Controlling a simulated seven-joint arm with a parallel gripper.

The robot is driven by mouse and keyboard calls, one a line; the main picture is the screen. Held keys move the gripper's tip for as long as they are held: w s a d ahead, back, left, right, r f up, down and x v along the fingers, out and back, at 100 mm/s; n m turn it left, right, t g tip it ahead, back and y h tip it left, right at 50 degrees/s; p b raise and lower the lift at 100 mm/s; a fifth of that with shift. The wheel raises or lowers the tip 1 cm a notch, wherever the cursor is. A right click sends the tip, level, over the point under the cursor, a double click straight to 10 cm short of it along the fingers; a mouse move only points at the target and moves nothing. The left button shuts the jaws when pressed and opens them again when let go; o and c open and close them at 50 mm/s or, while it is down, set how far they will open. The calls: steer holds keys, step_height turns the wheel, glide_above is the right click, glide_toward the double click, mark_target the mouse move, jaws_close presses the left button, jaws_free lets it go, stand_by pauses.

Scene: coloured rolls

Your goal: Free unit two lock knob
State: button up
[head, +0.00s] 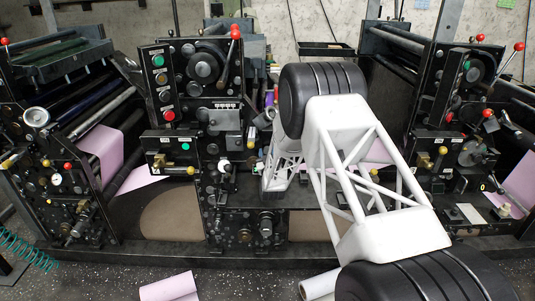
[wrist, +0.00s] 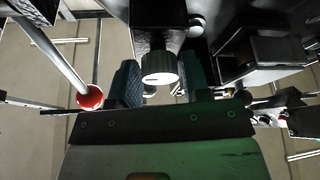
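In the wrist view my gripper (wrist: 165,93) is open, with one dark finger on each side of a dark, ribbed round knob (wrist: 158,67) with a bright end face. The knob appears between the fingers, with a gap on the right; I cannot tell whether the left finger touches it. Nothing is clearly gripped. In the head view my white arm reaches down to the middle press unit (head: 217,120), and its lower end hides my gripper and the knob there. I cannot tell from the frames whether this knob is the lock knob.
A rod with a red ball end (wrist: 90,98) is close to the left finger in the wrist view. A dark block (wrist: 278,48) sits to the right. In the head view, units with levers stand left (head: 60,190) and right (head: 455,130). A pink roll (head: 170,288) lies on the floor.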

steer(key=c, duration=0.6)
steer(key=shift+o, duration=0.2)
steer(key=shift+n+y, duration=0.3)
steer(key=shift+n, duration=0.4)
steer(key=n+g+y, duration=0.1)
steer(key=n+y, duration=0.1)
steer(key=n, duration=0.1)
steer(key=shift+d+n, duration=0.1)
steer(key=shift+n, duration=0.3)
steer(key=n+g+y, duration=0.1)
steer(key=n, duration=0.3)
steer(key=shift+r, duration=0.1)
steer(key=n+g, duration=0.1)
steer(key=n, duration=0.2)
steer(key=n+g+y, duration=0.1)
steer(key=n+g, duration=0.1)
steer(key=n, duration=0.2)
steer(key=shift+r, duration=0.1)
steer(key=n, duration=0.2)
steer(key=n+g, duration=0.1)
steer(key=n, duration=0.1)
steer(key=shift+g+h, duration=0.3)
steer(key=shift+h, duration=0.1)
steer(key=shift+n, duration=0.3)
